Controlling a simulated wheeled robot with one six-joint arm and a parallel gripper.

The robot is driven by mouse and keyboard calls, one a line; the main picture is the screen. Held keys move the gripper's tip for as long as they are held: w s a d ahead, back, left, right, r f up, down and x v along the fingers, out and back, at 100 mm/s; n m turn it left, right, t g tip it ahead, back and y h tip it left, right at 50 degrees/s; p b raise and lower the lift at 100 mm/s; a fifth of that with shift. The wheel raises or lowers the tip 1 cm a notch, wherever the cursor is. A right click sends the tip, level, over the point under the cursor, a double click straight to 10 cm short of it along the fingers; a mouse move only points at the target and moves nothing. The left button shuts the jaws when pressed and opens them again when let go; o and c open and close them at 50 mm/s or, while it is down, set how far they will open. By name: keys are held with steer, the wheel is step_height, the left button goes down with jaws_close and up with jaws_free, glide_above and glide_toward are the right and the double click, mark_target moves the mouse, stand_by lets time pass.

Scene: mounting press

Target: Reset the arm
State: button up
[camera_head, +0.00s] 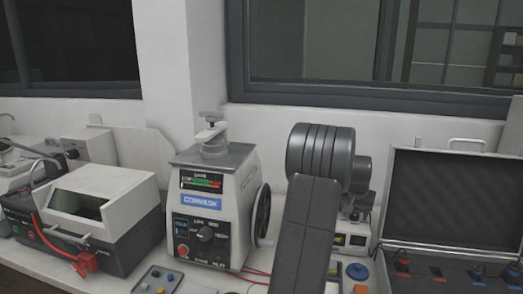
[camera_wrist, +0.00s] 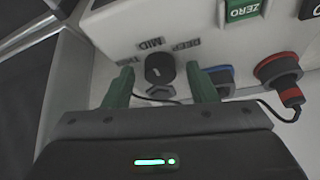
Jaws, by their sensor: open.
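In the wrist view my gripper (camera_wrist: 157,80) is open, with its two green fingers spread apart. It faces a light panel with a black knob (camera_wrist: 160,70) that shows between the fingers. Labels reading MID and DEEP stand by the knob. I see clear gaps between the knob and both fingers, and nothing is held. In the head view a dark grey link of my arm (camera_head: 304,240) stands in the front middle. The gripper itself does not show there.
In the head view a beige press (camera_head: 215,205) with a handwheel (camera_head: 261,215) stands left of my arm, and an open case (camera_head: 450,200) stands right.

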steer(key=m, duration=0.2)
steer(key=m+g+h+b, duration=0.1)
steer(key=m, duration=0.1)
steer(key=shift+w+a+m+b, duration=0.2)
steer(key=shift+m+b, duration=0.1)
steer(key=shift+m, duration=0.1)
steer(key=m+g+h, duration=0.1)
steer(key=m+g, duration=0.1)
steer(key=m, duration=0.2)
steer(key=shift+w+m, duration=0.1)
steer(key=shift+m, duration=0.3)
steer(key=w+v, duration=0.1)
steer(key=v, duration=1)
steer(key=shift+s, duration=0.5)
steer(key=shift+a, duration=0.2)
